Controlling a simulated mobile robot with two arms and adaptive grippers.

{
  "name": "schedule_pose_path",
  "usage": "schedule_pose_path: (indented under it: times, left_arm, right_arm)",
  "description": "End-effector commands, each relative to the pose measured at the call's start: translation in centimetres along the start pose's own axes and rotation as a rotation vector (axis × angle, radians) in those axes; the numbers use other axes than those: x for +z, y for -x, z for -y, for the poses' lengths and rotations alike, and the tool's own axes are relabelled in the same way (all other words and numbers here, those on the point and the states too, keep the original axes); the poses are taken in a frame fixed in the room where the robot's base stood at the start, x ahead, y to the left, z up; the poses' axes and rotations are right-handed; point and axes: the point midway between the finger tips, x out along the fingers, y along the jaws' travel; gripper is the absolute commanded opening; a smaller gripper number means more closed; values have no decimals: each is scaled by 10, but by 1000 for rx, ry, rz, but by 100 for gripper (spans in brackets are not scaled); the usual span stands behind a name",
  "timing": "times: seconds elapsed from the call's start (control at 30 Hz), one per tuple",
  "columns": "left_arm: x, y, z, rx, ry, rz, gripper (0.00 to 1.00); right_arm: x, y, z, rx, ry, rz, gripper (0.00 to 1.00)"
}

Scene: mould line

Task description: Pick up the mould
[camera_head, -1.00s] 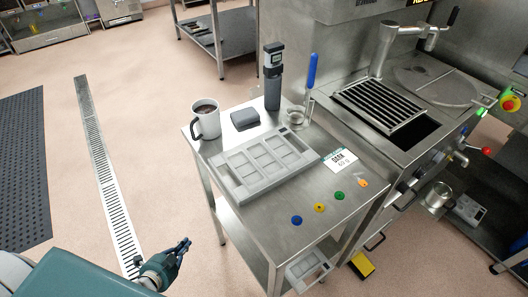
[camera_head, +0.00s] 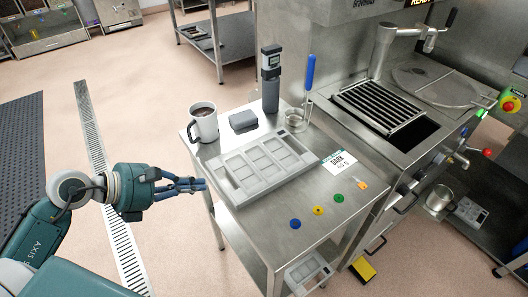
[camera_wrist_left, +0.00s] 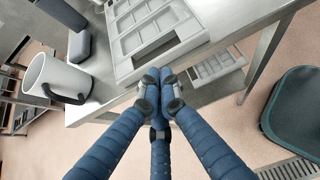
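The mould (camera_head: 262,165) is a light grey tray with several rectangular recesses, lying flat on the steel table. It also shows at the top of the left wrist view (camera_wrist_left: 150,45). My left gripper (camera_head: 204,184) is left of the table edge, beside the mould's near left corner and apart from it in the head view. Its blue fingers run close together at the tips (camera_wrist_left: 163,82), with nothing held between them. My right gripper is in neither view.
On the steel table (camera_head: 325,228) stand a mug (camera_head: 204,126), a dark grey block (camera_head: 243,121), a handheld device (camera_head: 271,85) and a blue-handled tool (camera_head: 309,75). A label card (camera_head: 340,161) and coloured buttons lie right of the mould. Another tray (camera_head: 306,272) is below.

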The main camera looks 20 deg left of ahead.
Motion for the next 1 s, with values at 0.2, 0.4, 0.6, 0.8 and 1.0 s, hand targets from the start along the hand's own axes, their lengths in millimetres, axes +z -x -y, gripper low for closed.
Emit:
schedule_pose_path:
  times: [0.2,0.4,0.6,0.8,1.0]
  left_arm:
    - [32,-36,-1,-1,1,6,0]
    - [57,-72,0,-1,4,7,0]
    - [82,-108,0,-1,6,7,0]
    - [106,-144,0,-1,5,5,0]
    - [120,-170,1,-2,5,2,0]
  right_arm:
    - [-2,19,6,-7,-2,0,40]
    - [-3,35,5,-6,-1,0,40]
    - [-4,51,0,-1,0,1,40]
    - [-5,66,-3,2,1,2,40]
    - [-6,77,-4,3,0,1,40]
